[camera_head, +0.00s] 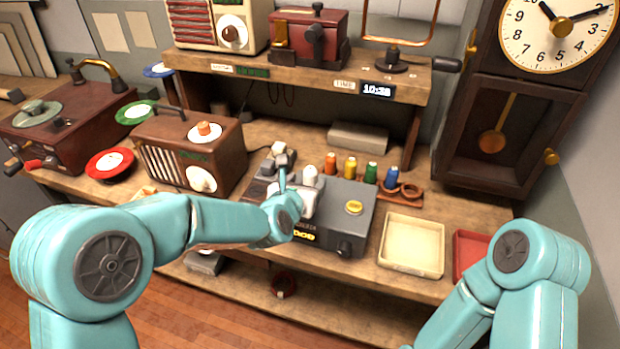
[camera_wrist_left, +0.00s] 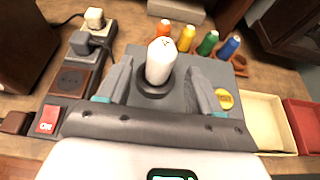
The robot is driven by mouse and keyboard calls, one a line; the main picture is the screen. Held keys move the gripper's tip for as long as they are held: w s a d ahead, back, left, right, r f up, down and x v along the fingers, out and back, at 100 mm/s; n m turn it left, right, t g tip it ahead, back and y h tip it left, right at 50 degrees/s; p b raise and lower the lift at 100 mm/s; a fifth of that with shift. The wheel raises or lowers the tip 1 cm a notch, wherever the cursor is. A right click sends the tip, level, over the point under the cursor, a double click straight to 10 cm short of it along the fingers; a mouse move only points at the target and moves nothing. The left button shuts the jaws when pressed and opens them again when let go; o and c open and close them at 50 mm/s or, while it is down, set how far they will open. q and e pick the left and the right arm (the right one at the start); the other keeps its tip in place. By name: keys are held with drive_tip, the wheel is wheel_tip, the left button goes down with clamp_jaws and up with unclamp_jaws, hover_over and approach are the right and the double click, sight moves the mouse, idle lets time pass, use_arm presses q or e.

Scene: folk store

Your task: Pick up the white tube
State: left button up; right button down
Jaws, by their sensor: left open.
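The white tube (camera_wrist_left: 161,60) stands upright in a dark round socket on top of a grey device (camera_wrist_left: 185,70) in the left wrist view. In the head view its rounded top (camera_head: 310,171) shows just beyond my gripper, and its lower part is hidden. My left gripper (camera_head: 298,186) is over the grey device (camera_head: 352,222). In the left wrist view the fingers of my left gripper (camera_wrist_left: 159,84) are spread wide, one on each side of the tube, with visible gaps. Whether they are level with it is hard to tell. My right gripper is out of view.
Orange, yellow, green and blue spools (camera_head: 350,167) stand behind the device. A cream tray (camera_head: 412,270) and a red tray (camera_head: 468,240) lie to its right. A brown radio (camera_head: 165,165) is on the left. A power strip with plugs (camera_wrist_left: 78,65) sits beside the device.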

sight(308, 180)
use_arm(q)
drive_tip(key=p+x, duration=0.1)
drive_tip(key=x, duration=0.2)
drive_tip(key=shift+w+d+f+p, duration=0.1)
drive_tip(key=shift+w+d+p, duration=0.05)
drive_tip(key=shift+w+p, duration=0.25)
drive_tip(key=shift+w+f, duration=0.25)
drive_tip(key=shift+w, duration=0.1)
drive_tip(key=shift+s, duration=0.1)
drive_tip(key=shift+c, duration=0.3)
drive_tip(key=c, duration=0.7)
drive_tip(key=shift+c, duration=0.2)
drive_tip(key=shift+r, duration=0.1)
